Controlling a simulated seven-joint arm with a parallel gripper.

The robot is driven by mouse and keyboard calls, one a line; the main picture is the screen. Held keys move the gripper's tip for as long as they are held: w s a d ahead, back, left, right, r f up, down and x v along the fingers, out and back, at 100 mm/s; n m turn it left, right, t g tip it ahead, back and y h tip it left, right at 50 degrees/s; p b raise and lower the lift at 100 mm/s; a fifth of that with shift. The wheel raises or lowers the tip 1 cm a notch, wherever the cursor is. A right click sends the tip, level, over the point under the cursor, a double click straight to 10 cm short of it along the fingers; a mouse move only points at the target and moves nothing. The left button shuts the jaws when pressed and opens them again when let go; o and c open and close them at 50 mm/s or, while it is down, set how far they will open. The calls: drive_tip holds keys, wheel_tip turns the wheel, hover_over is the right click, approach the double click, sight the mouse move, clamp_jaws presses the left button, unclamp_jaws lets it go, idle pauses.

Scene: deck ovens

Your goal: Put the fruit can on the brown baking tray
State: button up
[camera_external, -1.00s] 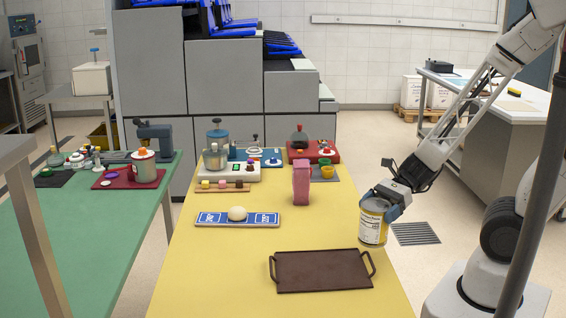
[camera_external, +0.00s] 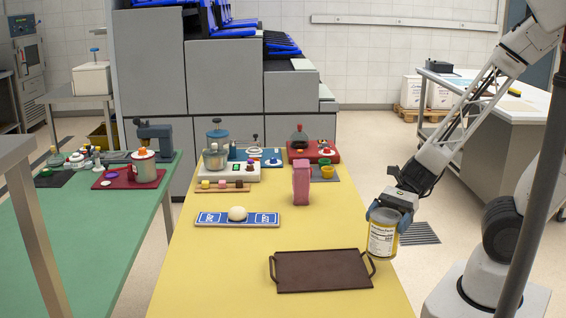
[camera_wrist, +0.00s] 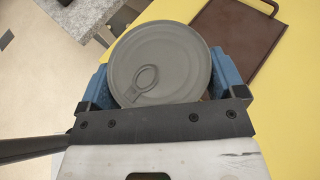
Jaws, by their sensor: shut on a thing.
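The fruit can (camera_external: 382,238), with a yellow and white label, is upright in my gripper (camera_external: 391,212) at the right edge of the yellow table. In the wrist view its grey pull-ring lid (camera_wrist: 160,62) sits between the blue fingers of my gripper (camera_wrist: 165,85), which are shut on it. The brown baking tray (camera_external: 322,271) lies flat and empty at the near right of the table, with a handle at each end. The can is just behind the tray's right end. I cannot tell whether the can's bottom touches the table. Part of the tray (camera_wrist: 237,35) shows in the wrist view at upper right.
A pink carton (camera_external: 301,183) stands farther back on the yellow table (camera_external: 215,270). A blue tray (camera_external: 212,219) holding a pale ball lies left of it. Appliances stand at the far end. The table left of the brown tray is clear.

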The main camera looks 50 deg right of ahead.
drive_tip(key=shift+w+a, duration=0.1)
drive_tip(key=shift+w, duration=0.05)
drive_tip(key=w+a+f, duration=0.1)
drive_tip(key=w+a, duration=0.9)
drive_tip(key=w, duration=0.1)
drive_tip(key=shift+w+a+f, duration=0.25)
drive_tip(key=shift+w+a, duration=0.05)
idle(0.4)
drive_tip(key=shift+f, duration=1.75)
drive_tip(key=shift+f, duration=0.1)
drive_tip(key=o, duration=1.1)
